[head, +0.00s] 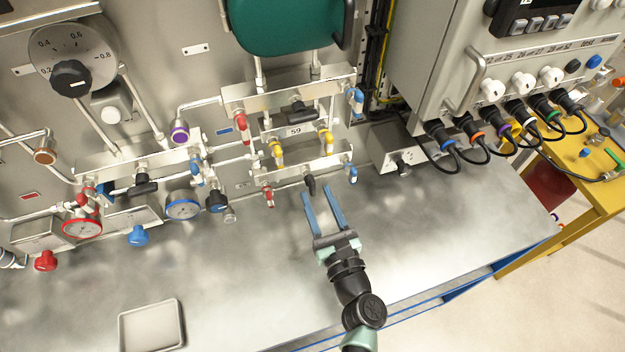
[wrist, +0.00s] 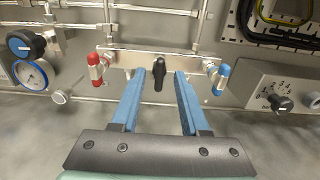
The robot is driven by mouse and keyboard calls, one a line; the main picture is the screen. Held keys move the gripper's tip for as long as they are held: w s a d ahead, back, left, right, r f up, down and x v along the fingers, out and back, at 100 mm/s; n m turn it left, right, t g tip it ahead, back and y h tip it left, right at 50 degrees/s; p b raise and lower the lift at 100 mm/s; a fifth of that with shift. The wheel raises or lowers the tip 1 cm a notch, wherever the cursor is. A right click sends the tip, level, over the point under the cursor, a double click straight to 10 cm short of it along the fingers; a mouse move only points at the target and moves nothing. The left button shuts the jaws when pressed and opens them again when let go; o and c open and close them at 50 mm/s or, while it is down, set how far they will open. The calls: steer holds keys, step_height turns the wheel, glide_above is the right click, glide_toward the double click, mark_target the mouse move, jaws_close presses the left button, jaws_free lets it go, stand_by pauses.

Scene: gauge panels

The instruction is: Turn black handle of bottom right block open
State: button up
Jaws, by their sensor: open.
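The bottom right block (head: 290,176) is a metal bar low on the panel. Its black handle (head: 310,184) is in the middle and points down; it also shows in the wrist view (wrist: 159,74), upright between and beyond my fingers. A red handle (head: 269,197) is at the block's left end and a blue handle (head: 352,174) at its right end. My gripper (head: 322,212) is open and empty, its two blue fingers pointing at the black handle from the front. In the wrist view the fingertips (wrist: 157,78) lie on either side of the handle, with gaps; touching is not visible.
Above are a block with yellow handles (head: 326,136) and an upper block (head: 285,92) with another black handle. A grey box with a knob (head: 403,168) stands to the right. A tray (head: 151,326) lies front left; the metal bench (head: 240,270) is otherwise mostly clear.

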mark_target(314, 189)
steer(key=shift+x, duration=1.95)
jaws_close()
